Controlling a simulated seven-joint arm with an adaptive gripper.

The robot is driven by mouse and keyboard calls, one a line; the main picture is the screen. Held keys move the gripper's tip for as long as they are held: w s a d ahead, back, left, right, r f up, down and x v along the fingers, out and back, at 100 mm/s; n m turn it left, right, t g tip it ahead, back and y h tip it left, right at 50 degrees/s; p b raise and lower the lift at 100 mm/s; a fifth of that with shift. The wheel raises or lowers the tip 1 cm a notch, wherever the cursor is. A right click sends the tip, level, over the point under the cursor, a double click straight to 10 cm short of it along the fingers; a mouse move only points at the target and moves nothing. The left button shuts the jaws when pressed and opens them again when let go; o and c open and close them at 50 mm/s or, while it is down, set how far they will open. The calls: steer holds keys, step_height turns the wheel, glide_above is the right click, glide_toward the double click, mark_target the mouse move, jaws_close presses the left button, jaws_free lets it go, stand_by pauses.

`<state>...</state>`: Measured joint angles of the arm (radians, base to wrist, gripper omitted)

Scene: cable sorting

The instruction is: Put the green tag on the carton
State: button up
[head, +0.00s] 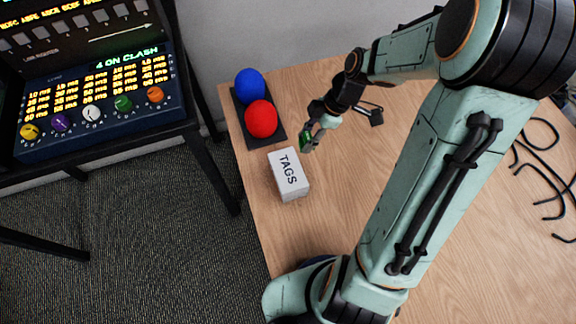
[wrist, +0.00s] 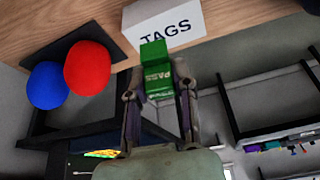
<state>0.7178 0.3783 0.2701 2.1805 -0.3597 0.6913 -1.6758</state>
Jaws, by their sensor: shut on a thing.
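My gripper (head: 308,140) is shut on the green tag (head: 304,139). In the wrist view the green tag (wrist: 157,72) sits between the two fingers of my gripper (wrist: 157,88) and bears small pale lettering. The white carton (head: 289,173), marked TAGS, stands on the table near its left edge. In the head view the tag is just above and to the right of the carton's upper end, and I cannot tell its height. In the wrist view the carton (wrist: 185,22) shows behind the tag, which covers part of its lower edge.
A blue ball (head: 249,84) and a red ball (head: 262,119) sit on a dark tray (head: 278,137) beyond the carton. The wooden table (head: 345,205) is clear right of the carton. Black cables (head: 545,170) lie at the far right. A control panel (head: 100,110) stands left of the table.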

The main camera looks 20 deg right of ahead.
steer(key=n, duration=0.2)
glide_above(282, 171)
steer(key=d, duration=0.1)
steer(key=shift+g, duration=0.3)
steer(key=f, duration=0.7)
steer(key=shift+d, duration=0.2)
steer(key=shift+f, duration=0.1)
steer(key=o, duration=0.8)
